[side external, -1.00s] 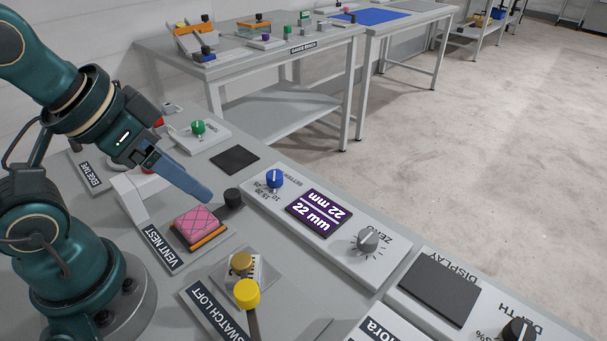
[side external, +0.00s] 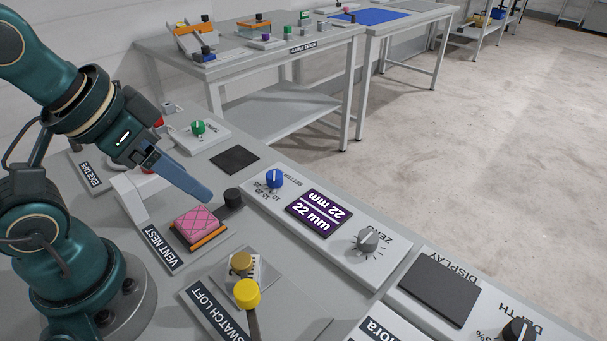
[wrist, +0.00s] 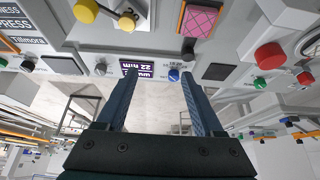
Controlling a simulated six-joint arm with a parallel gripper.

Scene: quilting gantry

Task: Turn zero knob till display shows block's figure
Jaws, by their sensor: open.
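The grey zero knob (side external: 366,241) sits at the right end of a light panel, its pale pointer line visible; it also shows in the wrist view (wrist: 100,68). The purple display (side external: 314,213) beside it reads "22 mm" twice, one line upside down. A pink quilted block (side external: 197,224) sits on an orange base by the "VENT NEST" label; I can read no figure on it. My gripper (side external: 207,195) is above and behind that block, apart from the knob. In the wrist view its fingers (wrist: 157,82) are spread with nothing between them.
A blue knob (side external: 274,178) stands left of the display and a black knob (side external: 232,198) beside the pink block. A yellow knob (side external: 246,293) and a brass knob (side external: 241,262) are in front. A dark blank plate (side external: 438,286) lies right of the zero knob.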

